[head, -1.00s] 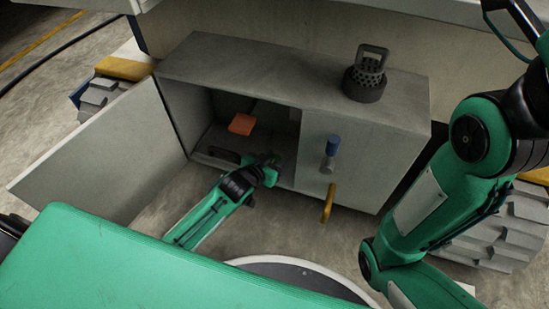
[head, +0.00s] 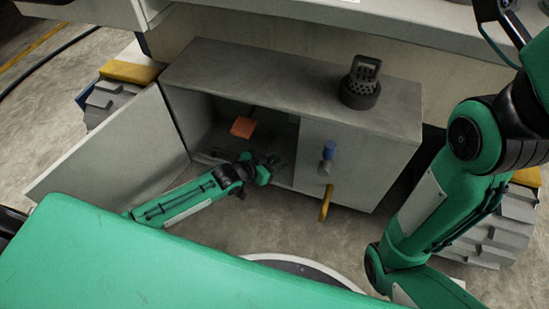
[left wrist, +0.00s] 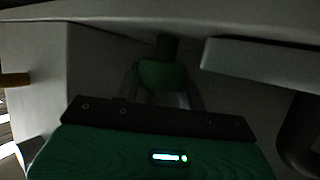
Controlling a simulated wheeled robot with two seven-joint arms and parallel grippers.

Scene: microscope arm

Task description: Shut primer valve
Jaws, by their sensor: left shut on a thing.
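My left gripper (head: 272,160) reaches into the open part of the grey cabinet (head: 290,85), low and near the middle divider. In the left wrist view it is shut on a dark green piece (left wrist: 165,72) in deep shadow. I cannot tell whether this piece is the primer valve's handle. An orange flap (head: 243,127) hangs inside the cabinet, left of and above the gripper, apart from it. A blue-topped handle (head: 329,150) and a yellow bent pipe (head: 325,203) are on the closed front to the right. My right gripper is out of view.
The cabinet door (head: 110,150) stands open to the left. A black perforated strainer (head: 360,85) with a handle stands on the cabinet top. The opening is tight around my gripper. Bare concrete floor (head: 275,215) lies in front.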

